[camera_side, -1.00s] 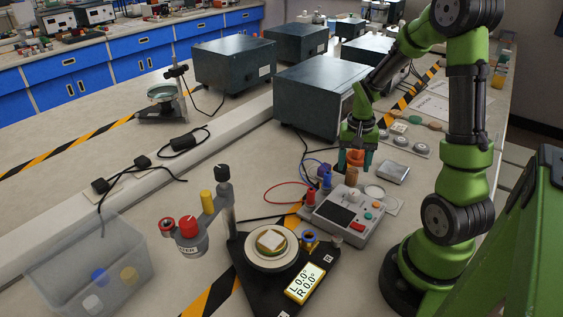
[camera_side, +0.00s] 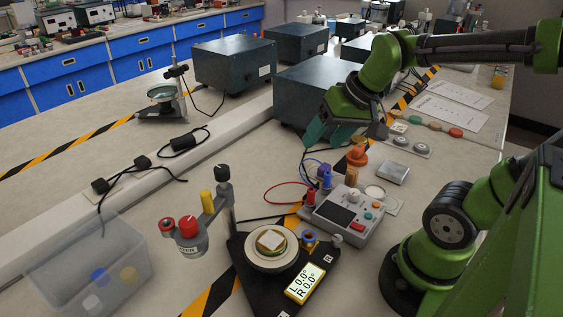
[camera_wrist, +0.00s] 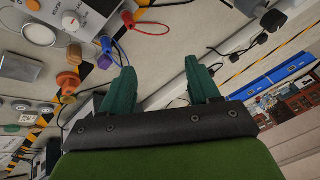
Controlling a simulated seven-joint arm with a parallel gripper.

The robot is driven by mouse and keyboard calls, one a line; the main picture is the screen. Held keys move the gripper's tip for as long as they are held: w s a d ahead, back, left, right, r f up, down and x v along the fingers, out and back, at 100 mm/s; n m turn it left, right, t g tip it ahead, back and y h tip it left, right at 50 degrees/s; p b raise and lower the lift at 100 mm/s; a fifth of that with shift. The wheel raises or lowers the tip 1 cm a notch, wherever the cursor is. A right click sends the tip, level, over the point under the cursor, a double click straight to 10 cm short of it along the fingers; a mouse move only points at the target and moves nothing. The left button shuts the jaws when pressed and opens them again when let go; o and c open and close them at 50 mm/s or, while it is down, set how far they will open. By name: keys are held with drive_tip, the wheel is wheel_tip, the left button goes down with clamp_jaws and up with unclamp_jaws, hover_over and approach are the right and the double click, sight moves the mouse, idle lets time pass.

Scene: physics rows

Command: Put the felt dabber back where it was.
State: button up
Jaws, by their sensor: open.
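An upright piece with an orange top and brown lower body, which looks like the felt dabber (camera_side: 355,157), stands behind the grey control box, near the blue and purple posts. In the wrist view the orange piece (camera_wrist: 68,80) is at the left, clear of my fingers. My gripper (camera_side: 329,137) is open and empty, tilted, above and to the left of the orange piece. In the wrist view my gripper (camera_wrist: 160,66) has its two teal fingers well apart with nothing between them. What the orange piece's foot rests on is unclear.
The grey control box (camera_side: 345,216) with red and blue leads is in front. A dark instrument case (camera_side: 300,95) is close behind my gripper. Round grey discs (camera_side: 411,145) and a silver plate (camera_side: 393,172) lie right. A black stand (camera_side: 262,284) and clear bin (camera_side: 70,270) are nearer.

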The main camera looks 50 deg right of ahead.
drive_tip(key=s+a, duration=0.1)
drive_tip(key=a+r+n+t, duration=0.1)
drive_tip(key=a, duration=0.1)
drive_tip(key=s+a+n+y, duration=0.1)
drive_tip(key=a, duration=0.1)
drive_tip(key=shift+s+r+t, duration=0.25)
drive_tip(key=shift+s+t, duration=0.05)
drive_tip(key=shift+s, duration=0.05)
